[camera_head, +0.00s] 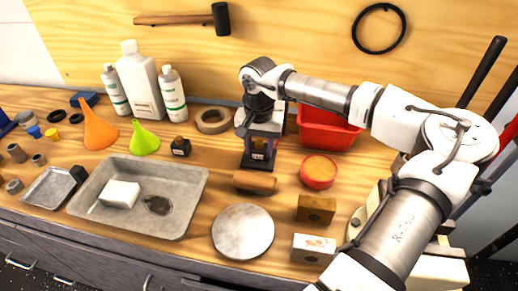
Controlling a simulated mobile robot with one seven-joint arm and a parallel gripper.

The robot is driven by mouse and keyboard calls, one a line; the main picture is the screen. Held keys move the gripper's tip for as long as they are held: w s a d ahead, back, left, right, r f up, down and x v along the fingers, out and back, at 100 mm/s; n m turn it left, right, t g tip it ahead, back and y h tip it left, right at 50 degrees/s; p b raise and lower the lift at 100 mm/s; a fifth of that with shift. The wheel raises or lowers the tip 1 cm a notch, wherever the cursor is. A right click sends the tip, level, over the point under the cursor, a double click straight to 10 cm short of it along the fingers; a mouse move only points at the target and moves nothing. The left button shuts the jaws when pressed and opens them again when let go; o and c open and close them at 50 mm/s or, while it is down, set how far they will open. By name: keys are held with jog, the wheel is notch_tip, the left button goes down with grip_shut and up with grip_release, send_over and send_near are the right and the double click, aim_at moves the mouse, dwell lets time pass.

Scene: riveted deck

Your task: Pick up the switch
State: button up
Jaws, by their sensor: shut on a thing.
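My gripper (259,160) points down over the middle of the wooden bench, just behind a brown cylinder. It is shut on a small dark thing with an orange and pale patch, which I take to be the switch (260,146). The fingers hide part of it, and I cannot tell whether it touches the bench.
The brown cylinder (255,182) lies just in front. A grey tray (190,207) is at left, a round metal disc (243,232) in front, an orange-topped tin (319,171) and red bin (327,128) at right. A tape roll (213,121) and bottles (141,83) stand behind left.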

aim_at(259, 142)
jog(key=shift+r, duration=0.1)
notch_tip(259, 142, up, 20)
jog(key=b, duration=0.2)
dwell(1.0)
